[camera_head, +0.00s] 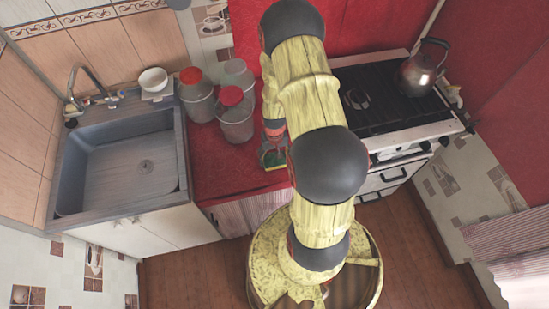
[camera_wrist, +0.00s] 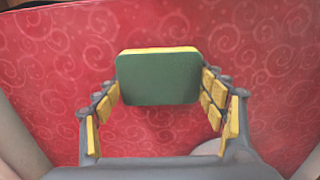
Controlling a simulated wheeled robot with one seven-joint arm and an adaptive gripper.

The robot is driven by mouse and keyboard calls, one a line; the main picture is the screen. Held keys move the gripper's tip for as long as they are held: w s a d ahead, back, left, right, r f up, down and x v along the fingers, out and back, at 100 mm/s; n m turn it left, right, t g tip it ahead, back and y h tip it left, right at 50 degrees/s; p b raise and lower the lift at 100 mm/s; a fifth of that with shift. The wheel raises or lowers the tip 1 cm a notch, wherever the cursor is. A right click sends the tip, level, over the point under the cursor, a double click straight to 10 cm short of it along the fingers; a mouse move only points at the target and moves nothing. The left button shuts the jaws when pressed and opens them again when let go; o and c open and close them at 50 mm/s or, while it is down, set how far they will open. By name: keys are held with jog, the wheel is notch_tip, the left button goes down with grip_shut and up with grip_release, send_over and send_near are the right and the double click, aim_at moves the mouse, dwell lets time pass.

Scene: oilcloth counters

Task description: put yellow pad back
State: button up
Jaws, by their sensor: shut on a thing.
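The yellow pad (camera_wrist: 157,78) is a sponge with a green face and a yellow edge. In the wrist view it sits between the fingertips of my gripper (camera_wrist: 160,90), green face toward the camera. My gripper is shut on it. In the head view the pad (camera_head: 274,160) shows as a small green patch at the end of my arm, over the red counter (camera_head: 205,150). My arm partly hides it there. I cannot tell whether the pad touches the counter.
Lidded jars (camera_head: 236,118) stand on the red counter left of my gripper. A grey sink (camera_head: 125,160) lies farther left, with a white bowl (camera_head: 153,80) at its back corner. A stove (camera_head: 385,105) with a kettle (camera_head: 421,72) stands to the right.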

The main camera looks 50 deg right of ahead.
jog(key=shift+f, duration=0.15)
jog(key=o, duration=1.3)
